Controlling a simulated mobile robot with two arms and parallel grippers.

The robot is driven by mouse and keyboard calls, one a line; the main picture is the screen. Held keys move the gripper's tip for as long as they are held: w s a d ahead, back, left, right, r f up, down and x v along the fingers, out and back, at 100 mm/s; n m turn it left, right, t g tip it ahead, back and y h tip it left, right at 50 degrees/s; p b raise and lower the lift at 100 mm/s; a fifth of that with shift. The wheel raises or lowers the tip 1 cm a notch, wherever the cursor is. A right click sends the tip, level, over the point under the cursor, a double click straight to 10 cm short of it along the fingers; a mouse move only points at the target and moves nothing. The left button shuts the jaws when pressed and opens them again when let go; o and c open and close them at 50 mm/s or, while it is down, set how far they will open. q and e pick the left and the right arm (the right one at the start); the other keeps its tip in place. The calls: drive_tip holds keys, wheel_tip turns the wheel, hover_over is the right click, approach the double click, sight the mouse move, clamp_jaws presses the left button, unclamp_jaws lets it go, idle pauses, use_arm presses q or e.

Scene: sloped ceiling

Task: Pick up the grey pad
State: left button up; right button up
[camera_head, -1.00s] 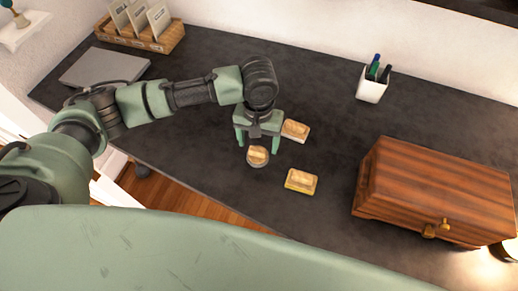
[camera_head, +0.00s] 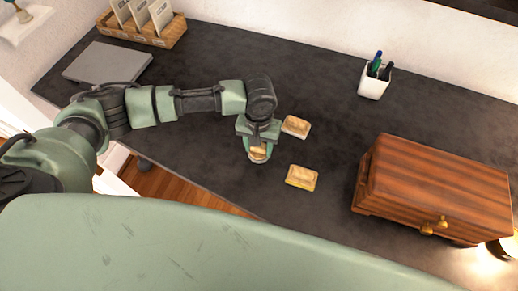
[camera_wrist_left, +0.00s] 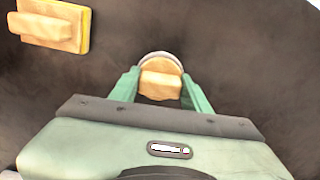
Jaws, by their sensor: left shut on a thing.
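The round grey pad (camera_head: 257,158) has a tan wooden grip block on top and is at the dark desk's near side. In the left wrist view the round pad (camera_wrist_left: 161,59) shows its pale grey rim behind the block. My left gripper (camera_head: 258,150) points down over it, its green fingers shut on the block. In the left wrist view the fingers (camera_wrist_left: 160,88) are on either side of the block. I cannot tell whether the pad touches the desk. My right gripper is not in view.
A rectangular pad with a pale base (camera_head: 296,126) lies just behind right of the gripper. A yellow-based pad (camera_head: 302,178) lies to the right. A wooden box (camera_head: 435,185), pen cup (camera_head: 372,86), laptop (camera_head: 105,64) and file tray (camera_head: 140,32) stand farther off.

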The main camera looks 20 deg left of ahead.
use_arm(q)
drive_tip(key=shift+r, duration=0.1)
wheel_tip(320, 180, up, 20)
drive_tip(key=b, duration=0.1)
idle(0.4)
